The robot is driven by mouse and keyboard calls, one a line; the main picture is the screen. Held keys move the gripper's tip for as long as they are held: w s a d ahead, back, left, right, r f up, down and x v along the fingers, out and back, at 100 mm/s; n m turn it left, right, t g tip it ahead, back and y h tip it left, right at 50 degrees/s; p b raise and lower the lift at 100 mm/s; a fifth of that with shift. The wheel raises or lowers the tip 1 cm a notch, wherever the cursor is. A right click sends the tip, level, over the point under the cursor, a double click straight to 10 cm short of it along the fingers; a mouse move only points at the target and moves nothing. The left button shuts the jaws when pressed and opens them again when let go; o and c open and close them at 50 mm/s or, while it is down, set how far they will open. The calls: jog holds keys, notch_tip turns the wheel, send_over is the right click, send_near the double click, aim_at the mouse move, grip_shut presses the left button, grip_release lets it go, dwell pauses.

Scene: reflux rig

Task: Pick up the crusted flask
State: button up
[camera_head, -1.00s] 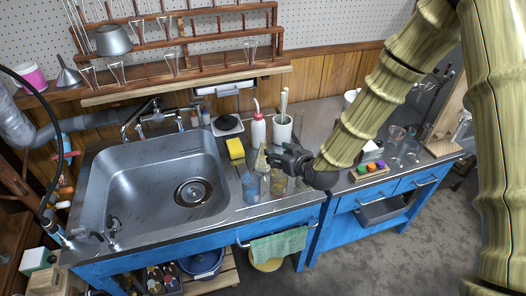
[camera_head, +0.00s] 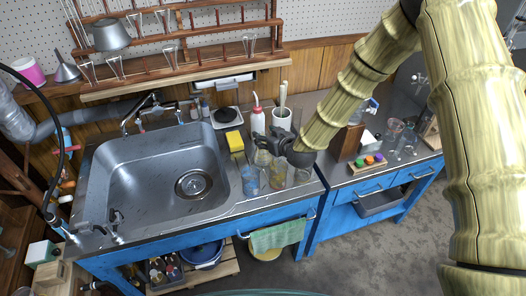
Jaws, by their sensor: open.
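The crusted flask looks to be the small yellowish conical flask (camera_head: 262,157) on the counter right of the sink, behind the beakers. Its crust is too small to make out. My dark gripper (camera_head: 269,144) is at its neck, coming from the right and pointing left. The gripper is open. The fingers partly cover the flask's upper part, and I cannot tell whether they touch it.
A blue-tinted beaker (camera_head: 250,181), an amber beaker (camera_head: 278,180) and a clear one (camera_head: 302,176) stand close in front. A yellow sponge (camera_head: 235,142), a red-tipped wash bottle (camera_head: 257,121) and a white brush holder (camera_head: 282,119) are behind. The sink (camera_head: 150,178) is left.

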jog(key=x, duration=0.2)
jog(key=shift+w+a+f+p, duration=0.15)
jog(key=shift+w+p, duration=0.15)
jog(key=shift+c, duration=0.3)
grip_shut()
